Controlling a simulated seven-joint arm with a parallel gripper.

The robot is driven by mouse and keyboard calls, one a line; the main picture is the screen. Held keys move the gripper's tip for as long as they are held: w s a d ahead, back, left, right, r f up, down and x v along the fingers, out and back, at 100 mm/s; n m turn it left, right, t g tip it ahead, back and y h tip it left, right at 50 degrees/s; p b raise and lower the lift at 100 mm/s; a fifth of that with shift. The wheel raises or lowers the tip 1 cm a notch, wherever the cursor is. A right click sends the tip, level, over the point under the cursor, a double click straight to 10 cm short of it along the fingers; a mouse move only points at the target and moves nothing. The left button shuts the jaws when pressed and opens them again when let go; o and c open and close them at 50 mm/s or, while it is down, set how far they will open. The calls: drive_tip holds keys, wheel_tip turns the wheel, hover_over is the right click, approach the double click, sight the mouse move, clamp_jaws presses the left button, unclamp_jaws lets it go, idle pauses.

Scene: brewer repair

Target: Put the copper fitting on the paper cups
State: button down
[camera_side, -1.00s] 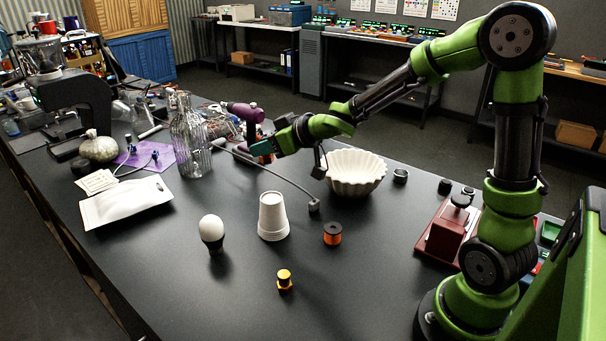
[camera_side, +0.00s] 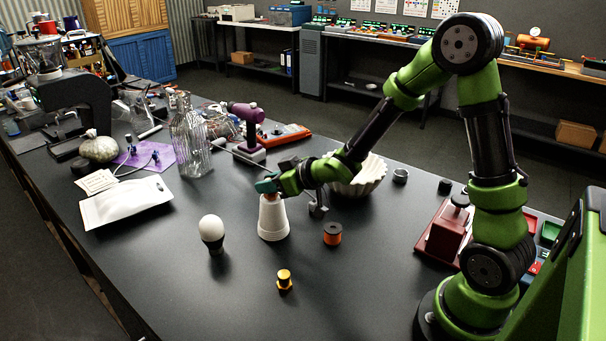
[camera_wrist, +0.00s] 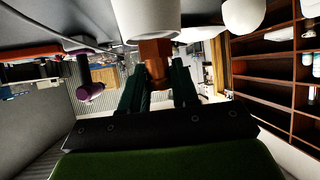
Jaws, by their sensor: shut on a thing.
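My gripper (camera_side: 268,186) is at the top of the paper cups (camera_side: 272,220), an upside-down white stack near the middle of the black table. In the wrist view the fingers are shut on the copper fitting (camera_wrist: 156,62), a brownish-orange piece. The white cups (camera_wrist: 150,22) show right by its end. The fitting seems to meet or nearly meet the cups; I cannot tell whether it rests on them. In the side view the fitting is mostly hidden by the fingers.
Behind are a fluted white bowl (camera_side: 372,178), a glass bottle (camera_side: 188,140) and a purple drill (camera_side: 246,114).

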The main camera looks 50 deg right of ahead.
drive_tip(key=shift+f, duration=0.15)
drive_tip(key=c, duration=0.8)
unclamp_jaws()
drive_tip(key=shift+c, duration=0.2)
